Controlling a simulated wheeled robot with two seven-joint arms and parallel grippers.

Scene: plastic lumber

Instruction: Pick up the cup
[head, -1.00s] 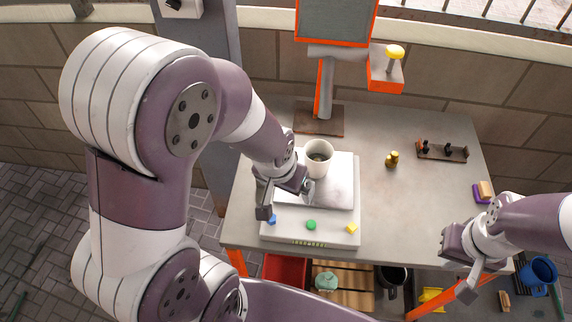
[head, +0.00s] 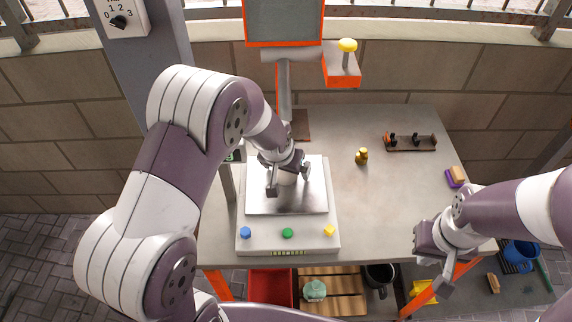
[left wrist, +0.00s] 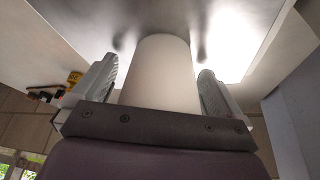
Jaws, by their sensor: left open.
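The white cup (head: 288,178) stands on the metal plate of a scale (head: 326,243), mostly hidden in the head view by my left gripper (head: 287,185). In the left wrist view the plain cup wall (left wrist: 158,75) rises between the two fingers of my left gripper (left wrist: 160,90). That gripper is open, with one finger on each side of the cup and a small gap showing at each side. My right gripper (head: 432,265) is empty, its fingers apart, near the table's front right edge.
A small brass weight (head: 361,157) and a dark rack (head: 410,142) stand on the table (head: 385,205) right of the scale. Purple and tan blocks (head: 456,176) lie at the right edge. Blue, green and yellow buttons line the scale's front. The table's middle right is clear.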

